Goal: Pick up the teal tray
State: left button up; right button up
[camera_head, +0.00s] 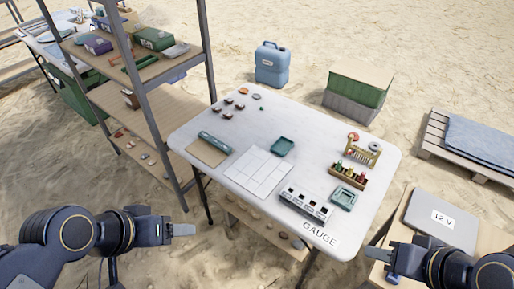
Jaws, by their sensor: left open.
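A small square teal tray (275,151) lies on the white table, just right of a white gridded sheet (258,178). It looks empty. A second, grey-green square tray (335,200) sits nearer the table's right front. My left gripper (186,230) is open and empty, off the table's left front edge, well apart from both trays. My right gripper (377,254) is near the right front table corner, beside the laptop-like grey case; its fingers are too small and edge-on to read. Nothing shows in it.
A teal roll (214,141) lies on a brown board left of the sheet. A grey slotted box (305,203), a wooden rack (347,178) and a GAUGE label (320,235) occupy the right front. A metal shelf (145,90) stands at left. The table's back middle is clear.

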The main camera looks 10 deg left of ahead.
aim_at(281, 147)
jog(key=i+l+u, duration=0.1)
jog(key=u, duration=0.4)
jog(key=i+l+u, duration=0.15)
jog(key=u, duration=0.35)
jog(key=i+l+u, duration=0.15)
jog(key=u, duration=0.3)
